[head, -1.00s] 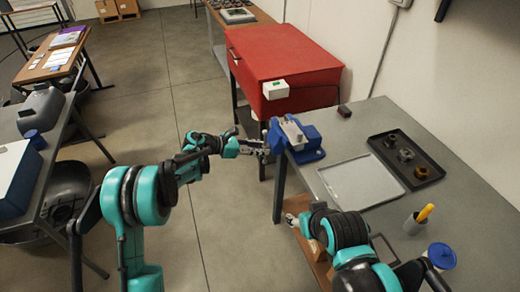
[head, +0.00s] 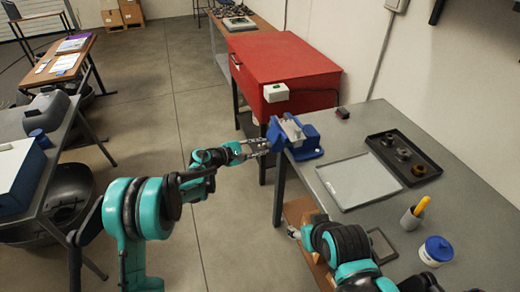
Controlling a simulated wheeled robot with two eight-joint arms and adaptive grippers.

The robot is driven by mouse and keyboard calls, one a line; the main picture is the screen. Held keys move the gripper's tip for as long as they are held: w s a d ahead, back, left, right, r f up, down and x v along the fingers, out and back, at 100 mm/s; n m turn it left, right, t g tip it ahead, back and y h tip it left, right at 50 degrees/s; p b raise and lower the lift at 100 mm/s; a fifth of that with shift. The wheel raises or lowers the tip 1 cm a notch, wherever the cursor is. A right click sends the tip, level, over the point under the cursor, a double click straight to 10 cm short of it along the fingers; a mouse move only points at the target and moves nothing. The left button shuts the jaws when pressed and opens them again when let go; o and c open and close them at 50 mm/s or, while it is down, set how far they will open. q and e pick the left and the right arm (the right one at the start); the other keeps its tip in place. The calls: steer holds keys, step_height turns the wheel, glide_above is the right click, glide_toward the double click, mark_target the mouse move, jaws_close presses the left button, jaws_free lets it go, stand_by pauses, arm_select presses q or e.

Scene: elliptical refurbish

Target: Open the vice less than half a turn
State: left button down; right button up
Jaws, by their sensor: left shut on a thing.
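My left gripper (head: 265,145) is at the vice's left side, where the handle is. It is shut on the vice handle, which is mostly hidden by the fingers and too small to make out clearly. My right gripper (head: 292,232) shows only as a small part low beside the bench's left edge, below the vice. Its fingers are too small to read.
On the workbench (head: 452,205) are a pale grey tray (head: 355,182), a black tray (head: 428,146) with several metal parts, a cup (head: 411,220) with a yellow-handled tool, and a blue-lidded tub (head: 436,252). A red cabinet (head: 285,65) stands behind the vice.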

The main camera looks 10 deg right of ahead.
arm_select(q)
steer(key=shift+d+m, duration=0.15)
steer(key=shift+m, duration=0.25)
stand_by(0.3)
steer(key=c, duration=1.3)
jaws_free()
steer(key=shift+d, duration=0.1)
steer(key=shift+o, duration=0.2)
steer(key=shift+a, duration=0.2)
steer(key=v, duration=1.1)
steer(key=shift+s+a, duration=0.3)
steer(key=shift+s, duration=0.05)
